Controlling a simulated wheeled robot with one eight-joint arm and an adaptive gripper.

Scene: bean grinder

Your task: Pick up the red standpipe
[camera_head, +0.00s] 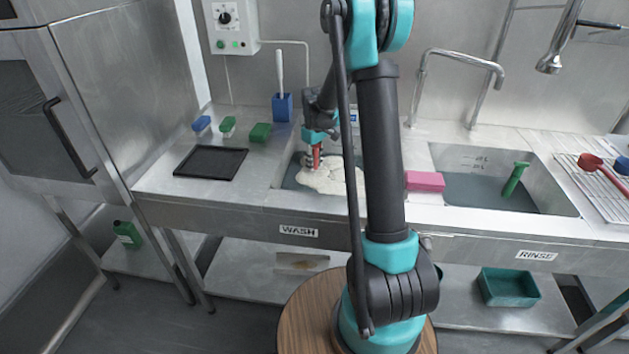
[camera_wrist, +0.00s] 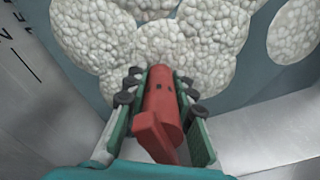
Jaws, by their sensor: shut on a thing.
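The red standpipe (camera_wrist: 160,105) is upright between the fingers of my gripper (camera_wrist: 157,88) in the wrist view. Its red top with a side piece points toward the camera, and its lower end is hidden by white foam. In the head view my gripper (camera_head: 316,150) is over the wash sink (camera_head: 290,172), and a short red part of the standpipe (camera_head: 316,156) shows below it. The gripper is shut on the standpipe. White foam (camera_head: 325,177) lies around it on the water. My arm hides part of the sink.
A pink block (camera_head: 425,181) sits on the divider between the sinks. The rinse sink (camera_head: 560,200) holds a green standpipe (camera_head: 515,179). A black tray (camera_head: 210,163), blue and green blocks (camera_head: 260,132) and a blue holder with a brush (camera_head: 282,106) are left of the wash sink. Taps rise behind.

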